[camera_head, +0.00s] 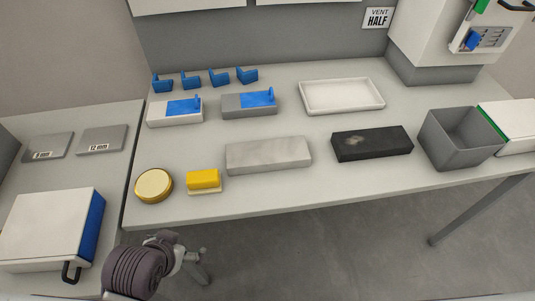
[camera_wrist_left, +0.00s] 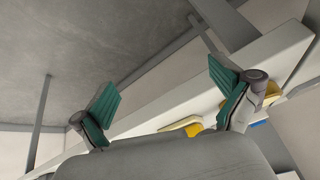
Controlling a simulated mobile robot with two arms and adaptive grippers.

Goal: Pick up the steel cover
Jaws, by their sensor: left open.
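A mottled light grey block (camera_head: 268,154), which may be the steel cover, lies flat near the front middle of the table. Two thin grey plates, marked 8 mm (camera_head: 47,147) and 12 mm (camera_head: 102,140), lie on the left table; I cannot tell for sure which thing is the cover. My left gripper (camera_head: 192,262) is low in front of the table's front edge, apart from all of these. In the left wrist view its two green-padded fingers (camera_wrist_left: 165,103) are spread wide with nothing between them. My right gripper is not in view.
A round brass-coloured disc (camera_head: 154,185) and a yellow block (camera_head: 203,180) stand near the front edge. A dark block (camera_head: 371,144), a grey bin (camera_head: 461,141) and a white tray (camera_head: 342,82) are to the right. A white box (camera_head: 48,225) stands on the left table.

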